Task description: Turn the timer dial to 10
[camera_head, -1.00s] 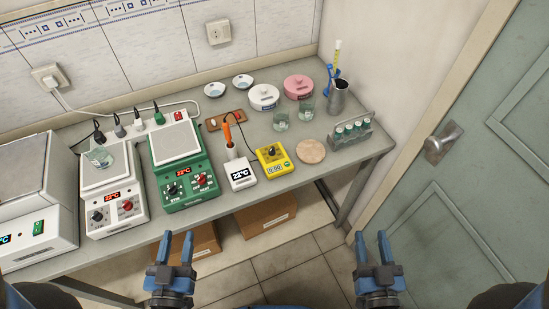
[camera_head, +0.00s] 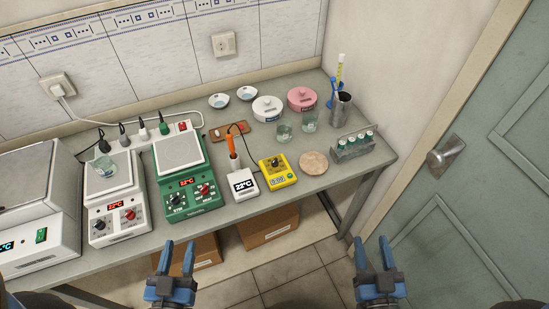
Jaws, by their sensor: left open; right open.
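The yellow timer (camera_head: 278,172) stands near the front edge of the bench, right of the white temperature probe box. It has a dark dial (camera_head: 274,161) on top and a small display (camera_head: 278,181) on its front that seems to read 5:00. The exact dial setting is too small to read. My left gripper (camera_head: 176,258) is open and empty, low in the view in front of the bench and left of the timer. My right gripper (camera_head: 374,254) is open and empty, in front of the bench and to the right of the timer. Neither touches anything.
Left of the timer are the white probe box (camera_head: 243,184), a green hotplate (camera_head: 182,170) and a white hotplate (camera_head: 112,200). A round disc (camera_head: 314,162), glass beakers (camera_head: 284,132) and a vial rack (camera_head: 353,146) are to its right. Cardboard boxes (camera_head: 268,224) sit below the bench.

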